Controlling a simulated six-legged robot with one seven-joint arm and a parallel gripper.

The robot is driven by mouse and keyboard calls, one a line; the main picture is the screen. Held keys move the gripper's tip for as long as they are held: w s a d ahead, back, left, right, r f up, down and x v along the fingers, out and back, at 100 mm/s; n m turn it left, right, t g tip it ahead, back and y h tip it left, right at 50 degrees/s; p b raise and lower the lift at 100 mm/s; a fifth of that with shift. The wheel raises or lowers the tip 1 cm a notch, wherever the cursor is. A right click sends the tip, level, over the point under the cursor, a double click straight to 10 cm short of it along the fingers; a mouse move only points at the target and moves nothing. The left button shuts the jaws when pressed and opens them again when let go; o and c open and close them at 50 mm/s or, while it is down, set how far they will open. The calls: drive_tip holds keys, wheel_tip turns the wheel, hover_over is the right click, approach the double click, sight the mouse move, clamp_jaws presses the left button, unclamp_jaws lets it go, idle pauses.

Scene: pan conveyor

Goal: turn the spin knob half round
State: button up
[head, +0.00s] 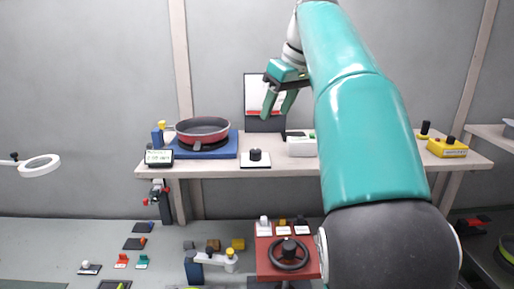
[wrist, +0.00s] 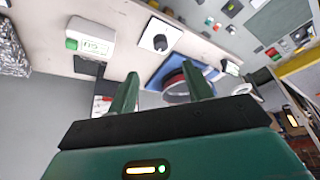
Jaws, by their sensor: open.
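A round black knob (head: 255,154) stands on a flat white plate (head: 255,164) on the wooden shelf, right of the pan; no label on it is readable. The knob also shows in the wrist view (wrist: 160,41), upside down and beyond my fingertips. My gripper (head: 276,112) is open and empty, with green fingers spread apart. It hangs in the air above the shelf, in front of a framed panel, and touches nothing that I can see. In the wrist view the two fingers (wrist: 160,82) point toward the knob's side of the shelf.
Left of the knob, a red pan (head: 203,131) sits on a blue base (head: 221,150). A white box with a green button (head: 301,147) stands close on its right. A yellow box with a black knob (head: 447,148) is at the far right.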

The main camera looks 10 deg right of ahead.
sight(256, 151)
drive_tip(key=shift+n, duration=0.3)
drive_tip(key=x, duration=1.4)
drive_tip(key=shift+w+a+r, duration=0.25)
drive_tip(key=shift+w, duration=0.1)
drive_tip(key=c, duration=1)
